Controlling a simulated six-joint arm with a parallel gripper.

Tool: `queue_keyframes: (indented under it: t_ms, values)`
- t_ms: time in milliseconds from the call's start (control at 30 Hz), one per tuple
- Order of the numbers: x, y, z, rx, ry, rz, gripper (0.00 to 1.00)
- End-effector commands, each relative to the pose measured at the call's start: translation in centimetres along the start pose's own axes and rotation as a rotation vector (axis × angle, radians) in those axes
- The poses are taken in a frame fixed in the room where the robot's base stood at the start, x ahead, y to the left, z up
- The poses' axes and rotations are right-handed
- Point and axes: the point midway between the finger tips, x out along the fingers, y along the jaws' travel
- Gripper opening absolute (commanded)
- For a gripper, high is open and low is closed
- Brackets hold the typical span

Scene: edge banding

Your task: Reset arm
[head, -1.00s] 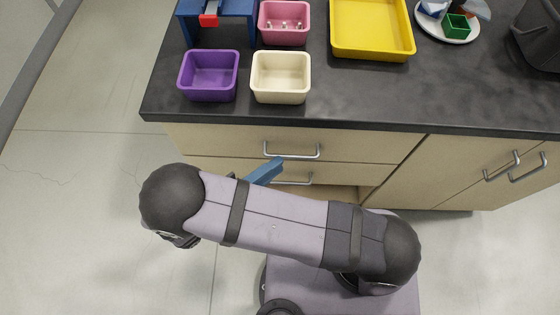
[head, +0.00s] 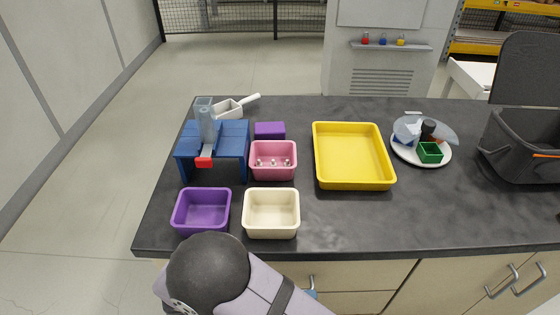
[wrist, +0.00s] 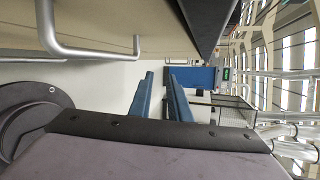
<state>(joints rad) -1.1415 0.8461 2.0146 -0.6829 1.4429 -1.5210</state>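My gripper (wrist: 159,78) shows in the wrist view as two blue fingers with a clear gap between them. It is open, with nothing seen between the fingers. In the head view only a small blue bit of it shows low in front of the cabinet, beside my arm. My arm (head: 208,268) is folded in front of the counter, and most of it is cut off by the bottom edge. A metal drawer handle (wrist: 90,48) is close at the upper left in the wrist view.
The dark counter (head: 330,225) holds a purple bin (head: 202,210), a cream bin (head: 271,213), a pink bin (head: 273,160), a yellow tray (head: 353,156), a blue stand (head: 230,140), a white plate (head: 420,155) with small parts and a dark basket (head: 525,145). Its front right is clear.

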Motion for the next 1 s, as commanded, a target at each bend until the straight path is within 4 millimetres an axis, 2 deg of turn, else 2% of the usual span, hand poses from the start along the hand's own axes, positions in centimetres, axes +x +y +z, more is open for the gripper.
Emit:
queue_keyframes:
  t_ms: [33, 100, 200, 300, 400, 567, 700, 1000]
  values:
    - [1.0, -1.9, -0.2, 0.109, 0.104, 0.019, 0.17]
    - [2.1, -3.5, -1.1, 0.26, 0.236, 0.037, 0.17]
    - [3.4, -5.4, -2.4, 0.49, 0.425, 0.045, 0.17]
    - [4.3, -6.4, -3.7, 0.729, 0.606, 0.041, 0.17]
    - [4.9, -6.7, -4.8, 0.991, 0.787, 0.024, 0.17]
    - [5.6, -6.1, -5.3, 1.485, 1.101, -0.048, 0.17]
    - [6.2, -5.6, -4.5, 1.879, 1.337, -0.151, 0.17]
    - [8.1, -6.0, -2.3, 2.487, 1.699, -0.412, 0.17]
